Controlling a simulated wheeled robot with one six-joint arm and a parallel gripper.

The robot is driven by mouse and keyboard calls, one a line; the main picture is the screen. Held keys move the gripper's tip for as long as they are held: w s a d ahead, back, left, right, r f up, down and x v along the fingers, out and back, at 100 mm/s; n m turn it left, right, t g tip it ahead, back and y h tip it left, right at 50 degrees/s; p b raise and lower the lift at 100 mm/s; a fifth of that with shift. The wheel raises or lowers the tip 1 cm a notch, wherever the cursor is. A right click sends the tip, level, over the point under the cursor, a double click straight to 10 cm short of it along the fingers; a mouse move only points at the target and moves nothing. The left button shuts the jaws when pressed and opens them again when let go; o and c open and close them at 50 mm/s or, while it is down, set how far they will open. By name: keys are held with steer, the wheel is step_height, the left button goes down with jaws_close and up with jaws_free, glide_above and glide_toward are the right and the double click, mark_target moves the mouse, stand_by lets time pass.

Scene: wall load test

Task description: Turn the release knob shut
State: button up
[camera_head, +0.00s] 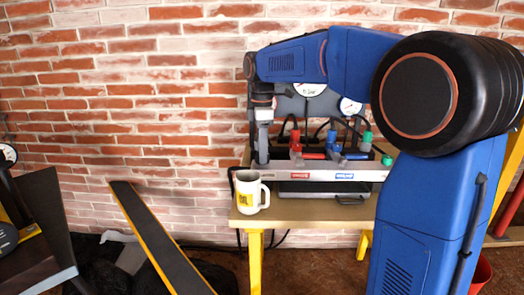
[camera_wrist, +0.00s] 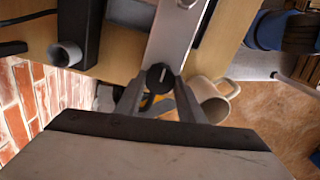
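The release knob is a small round black knob (camera_wrist: 160,77) with a pale mark, on the end of a silver metal bar (camera_wrist: 172,40) in the wrist view. My gripper (camera_wrist: 159,88) points at it, with one finger on each side of the knob and the fingers apart. I cannot tell whether the fingers touch it. In the head view my gripper (camera_head: 262,158) is at the left end of the silver test unit (camera_head: 335,174) on the wooden table, and the knob is hidden there.
A white mug (camera_head: 249,192) stands at the table's left front corner, close to my gripper; it also shows in the wrist view (camera_wrist: 210,100). Red and blue valve handles and gauges (camera_head: 350,106) are to the right. A brick wall (camera_head: 120,90) is behind.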

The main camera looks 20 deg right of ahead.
steer(key=c, duration=0.4)
steer(key=m, duration=0.3)
steer(key=shift+m, duration=0.4)
steer(key=m, duration=0.4)
steer(key=shift+m, duration=0.3)
steer(key=m, duration=0.5)
steer(key=shift+d+m, duration=0.1)
steer(key=shift+m, duration=2.2)
